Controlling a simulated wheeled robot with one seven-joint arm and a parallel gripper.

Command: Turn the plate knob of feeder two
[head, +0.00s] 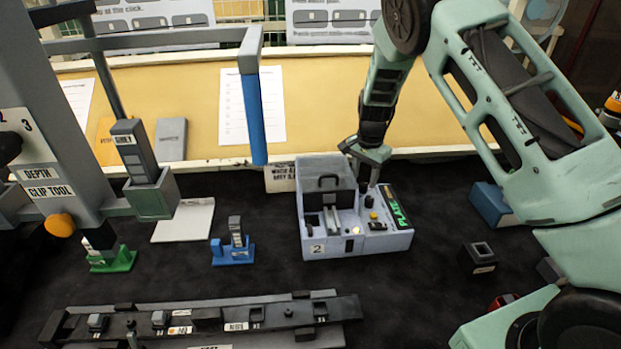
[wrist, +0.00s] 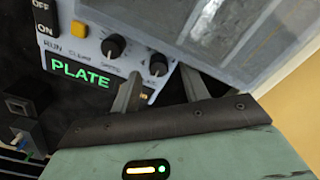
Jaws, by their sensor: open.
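Feeder two (head: 318,249) is a pale grey-blue box marked 2, standing on the dark table. Its panel has a green PLATE display (head: 397,207), which also shows lit in the wrist view (wrist: 80,72). Two black knobs with white pointer marks show in the wrist view: one (wrist: 113,46) nearer the switch, one (wrist: 157,64) nearer my gripper. Their small labels are too blurred to read surely. My gripper (wrist: 158,74) is open, its fingertips on either side of the nearer knob; contact cannot be told. In the head view my gripper (head: 371,185) is over the panel's back edge.
A yellow button (wrist: 79,29) and an OFF/ON switch (wrist: 44,14) share the panel. The feeder's clear-sided bin (head: 328,175) rises beside my gripper. A small black holder (head: 478,258) stands to the right. A long clip rail (head: 205,318) lies in front.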

